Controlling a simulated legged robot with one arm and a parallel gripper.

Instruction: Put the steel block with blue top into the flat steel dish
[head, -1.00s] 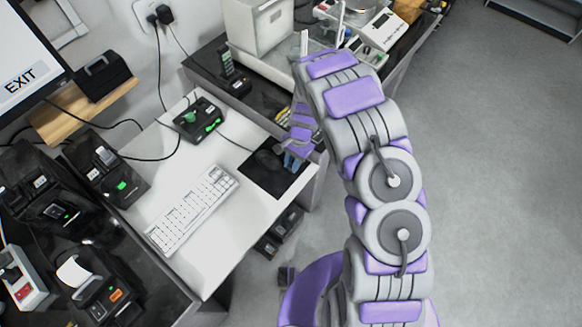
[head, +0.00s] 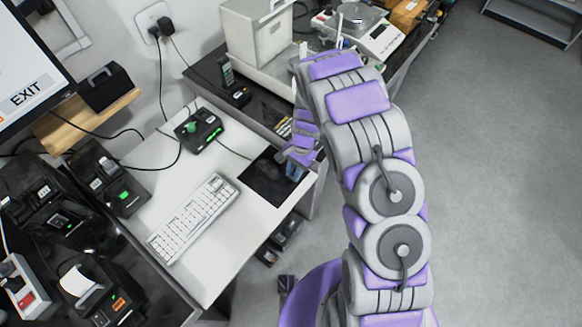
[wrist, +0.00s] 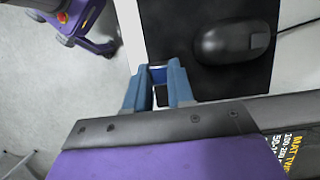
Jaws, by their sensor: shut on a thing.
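My gripper (head: 294,172) hangs at the right edge of the white desk, beside the black mouse pad. In the wrist view its two blue fingers (wrist: 158,82) are shut on a small piece with a blue face, which I take to be the steel block with blue top (wrist: 157,73). The fingers cover most of the block, and its steel sides are hard to make out. At the back, a round, flat steel dish (head: 361,15) appears to sit on a white scale; it is small in view and I cannot be sure it is the task's dish.
The white desk (head: 165,235) holds a keyboard (head: 193,217), the mouse pad (head: 257,190) with a mouse (wrist: 236,42), and a black device with green parts (head: 198,130). A dark table behind carries a large pale box (head: 255,32) and scales. Open floor (head: 490,180) lies right.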

